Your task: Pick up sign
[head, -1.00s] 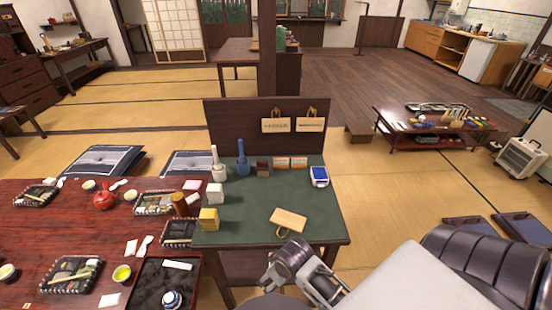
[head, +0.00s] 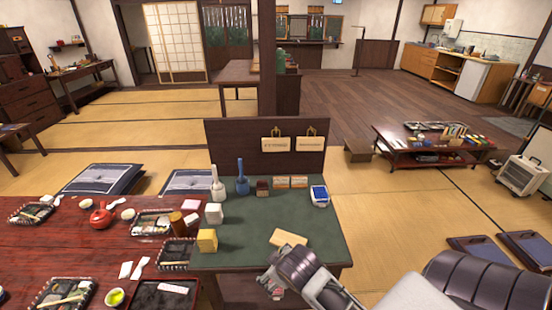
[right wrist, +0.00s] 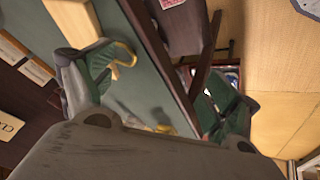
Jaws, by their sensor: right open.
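A small pale wooden sign (head: 288,237) lies flat on the dark green table top (head: 330,225), near its front edge. In the right wrist view, the sign (right wrist: 72,18) is at the upper left, with a yellow cord loop (right wrist: 122,54) at its end. In the right wrist view, the right gripper (right wrist: 155,92) is open and empty. Its left finger overlaps the cord area; contact cannot be told. My left gripper is out of view.
Two similar signs (head: 276,144) (head: 309,144) hang on the dark board (head: 230,135) behind the table. A blue-topped pad (head: 319,195), a yellow block (head: 207,240) and stamps (head: 243,178) stand on the table. A red lunch table (head: 60,240) adjoins on the left.

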